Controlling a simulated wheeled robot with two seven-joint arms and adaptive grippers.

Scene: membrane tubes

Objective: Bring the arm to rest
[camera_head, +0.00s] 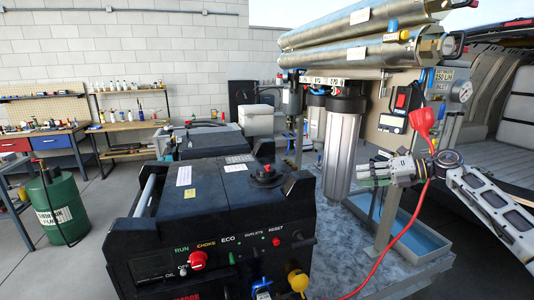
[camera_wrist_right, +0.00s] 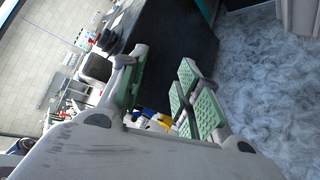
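My right arm comes in from the right in the head view. Its gripper (camera_head: 372,174) points left, beside the clear-grey filter housing (camera_head: 345,145) and above the blue tray (camera_head: 418,238). In the right wrist view the green-padded fingers of this gripper (camera_wrist_right: 160,82) stand apart with nothing between them. My left gripper does not show in either view.
A black generator (camera_head: 215,215) with a red knob, a yellow plug (camera_head: 298,281) and a blue plug stands at front centre. Steel membrane tubes (camera_head: 350,55) run above. A red cable (camera_head: 399,240) hangs close to my right gripper.

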